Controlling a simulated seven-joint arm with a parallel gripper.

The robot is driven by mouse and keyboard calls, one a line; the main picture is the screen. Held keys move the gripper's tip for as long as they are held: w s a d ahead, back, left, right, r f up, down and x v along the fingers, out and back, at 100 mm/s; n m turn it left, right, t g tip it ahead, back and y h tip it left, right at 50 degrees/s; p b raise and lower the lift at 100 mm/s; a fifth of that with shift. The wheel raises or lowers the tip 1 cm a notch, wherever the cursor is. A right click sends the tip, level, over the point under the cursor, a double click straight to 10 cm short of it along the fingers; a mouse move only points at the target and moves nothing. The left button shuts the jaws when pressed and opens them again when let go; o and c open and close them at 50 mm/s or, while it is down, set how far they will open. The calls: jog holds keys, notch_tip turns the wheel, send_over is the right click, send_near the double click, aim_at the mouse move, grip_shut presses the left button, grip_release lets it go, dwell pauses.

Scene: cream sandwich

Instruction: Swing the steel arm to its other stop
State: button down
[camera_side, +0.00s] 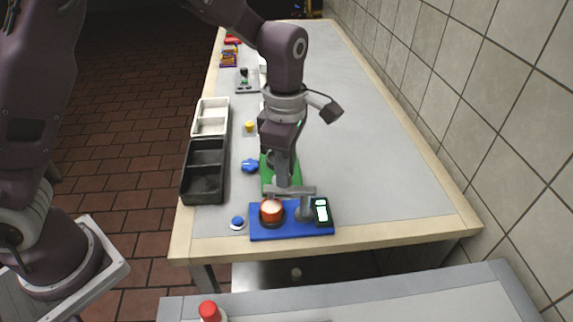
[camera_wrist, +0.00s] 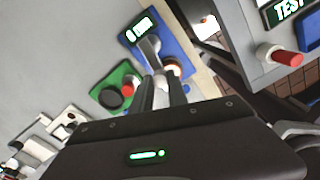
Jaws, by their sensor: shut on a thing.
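The blue base (camera_side: 292,233) stands near the front end of the table and carries a grey post, an orange-topped cylinder (camera_side: 271,212) and a small lit display (camera_side: 321,211). The steel arm (camera_side: 302,191) is a grey bar on top of the post, reaching left towards the cylinder. My gripper (camera_side: 283,184) points down from above and is shut on the steel arm. In the wrist view my gripper (camera_wrist: 162,92) closes at the steel arm (camera_wrist: 149,50), and the display (camera_wrist: 138,27) seems to read 0 mm. The fingers hide part of the bar and the exact contact.
A green base (camera_side: 267,177) stands just behind the blue one. A blue knob-like piece (camera_side: 250,166) and a blue button (camera_side: 237,222) lie to the left. Black (camera_side: 203,186) and white (camera_side: 199,127) trays line the left edge. The table's right side is clear, up to a tiled wall.

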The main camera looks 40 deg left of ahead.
jog(key=shift+s+d+r+n, duration=0.1)
jog(key=shift+s+d+n, duration=0.15)
jog(key=shift+n, duration=0.65)
jog(key=c, duration=1.3)
grip_release()
notch_tip(320, 180, up, 7)
jog(key=s+a+r+m+t+h, duration=0.1)
jog(key=s+a+r+m, duration=0.3)
jog(key=s+r+m, duration=0.15)
jog(key=s+a+r+m+t+h, duration=0.1)
jog(key=s+a+r+m+t, duration=0.1)
jog(key=s+a+r+m, duration=0.35)
jog(key=s+a+f+m+t+y, duration=0.2)
jog(key=s+f+m, duration=0.1)
jog(key=s+m, duration=0.8)
jog(key=shift+f+m+t, duration=0.15)
jog(key=shift+m+t, duration=0.15)
jog(key=shift+m, duration=0.7)
